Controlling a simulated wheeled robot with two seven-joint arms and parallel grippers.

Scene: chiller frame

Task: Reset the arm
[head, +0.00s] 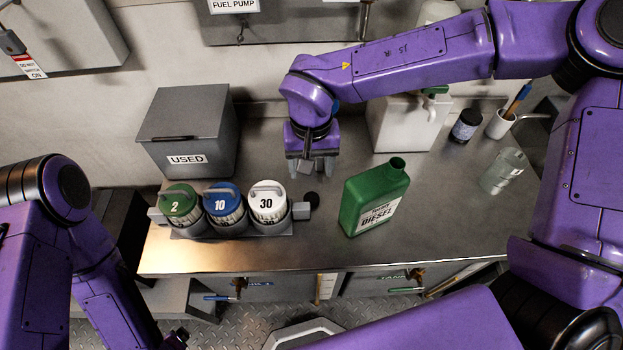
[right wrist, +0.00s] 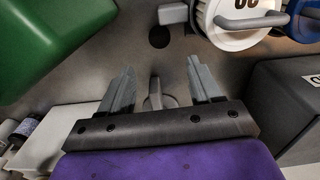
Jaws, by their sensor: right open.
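My right arm reaches in from the right in the head view. Its gripper (head: 312,166) hangs above the counter, behind and to the right of the white canister and to the left of the green can.
On the steel counter (head: 250,253) stand canisters marked 2 (head: 180,204), 10 (head: 223,203) and 30 (head: 268,204) in a rack. A grey USED box (head: 187,128) is behind them. A green diesel can (head: 373,200) and a clear jar (head: 503,170) stand right.

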